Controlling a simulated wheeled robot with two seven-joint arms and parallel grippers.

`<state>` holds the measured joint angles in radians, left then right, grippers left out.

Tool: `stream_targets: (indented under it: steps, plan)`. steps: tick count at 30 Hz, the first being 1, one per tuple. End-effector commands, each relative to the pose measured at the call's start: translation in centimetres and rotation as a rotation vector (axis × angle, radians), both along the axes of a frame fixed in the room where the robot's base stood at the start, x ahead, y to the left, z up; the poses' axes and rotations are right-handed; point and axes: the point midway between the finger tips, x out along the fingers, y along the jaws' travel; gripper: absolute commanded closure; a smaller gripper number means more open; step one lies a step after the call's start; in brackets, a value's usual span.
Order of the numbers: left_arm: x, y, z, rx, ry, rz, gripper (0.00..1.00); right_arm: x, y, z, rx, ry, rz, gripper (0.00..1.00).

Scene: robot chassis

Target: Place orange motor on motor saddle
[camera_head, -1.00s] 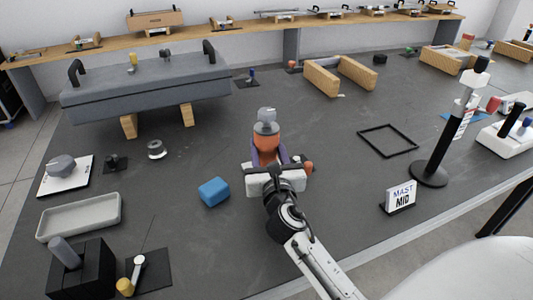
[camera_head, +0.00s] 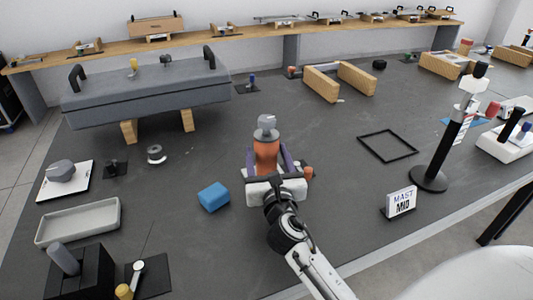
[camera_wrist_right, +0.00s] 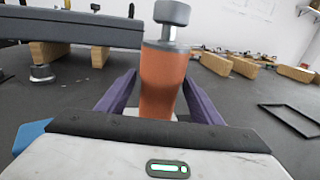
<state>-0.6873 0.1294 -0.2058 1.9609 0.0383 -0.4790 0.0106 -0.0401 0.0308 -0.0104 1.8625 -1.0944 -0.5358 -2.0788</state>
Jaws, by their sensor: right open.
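The orange motor (camera_head: 266,157) stands upright near the middle of the dark table, with a grey knob-like top. It also shows in the right wrist view (camera_wrist_right: 162,82). My right gripper (camera_head: 268,162) is open, with one purple finger on each side of the motor. In the right wrist view a gap shows between the motor and each finger (camera_wrist_right: 162,92). The motor's lower end is partly hidden by the gripper body. I cannot tell which thing is the motor saddle. My left gripper is not in view.
A blue block (camera_head: 214,197) lies left of the gripper. A grey chassis (camera_head: 145,93) rests on wooden blocks at the back left. A black square frame (camera_head: 388,146), a "MAST MID" sign (camera_head: 401,201) and a black mast (camera_head: 440,150) stand to the right. A grey tray (camera_head: 78,222) lies left.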

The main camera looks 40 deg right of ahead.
Motion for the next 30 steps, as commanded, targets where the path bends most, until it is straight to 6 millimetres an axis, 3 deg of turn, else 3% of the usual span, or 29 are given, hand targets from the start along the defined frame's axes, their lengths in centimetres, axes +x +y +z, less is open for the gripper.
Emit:
stream_targets:
  steps: [9,15,21,30]
  plan:
    - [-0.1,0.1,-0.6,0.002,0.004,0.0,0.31,-6.1,3.0,-0.3,0.004,0.003,0.001,0.4]
    - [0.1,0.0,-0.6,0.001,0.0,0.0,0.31,-9.0,4.5,-0.2,0.003,0.002,0.002,0.4]
    - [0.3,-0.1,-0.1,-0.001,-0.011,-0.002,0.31,-10.0,4.9,-0.1,0.002,0.0,0.0,0.4]
    - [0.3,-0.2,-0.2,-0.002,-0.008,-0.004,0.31,-10.1,5.0,0.0,0.002,0.0,0.0,0.4]
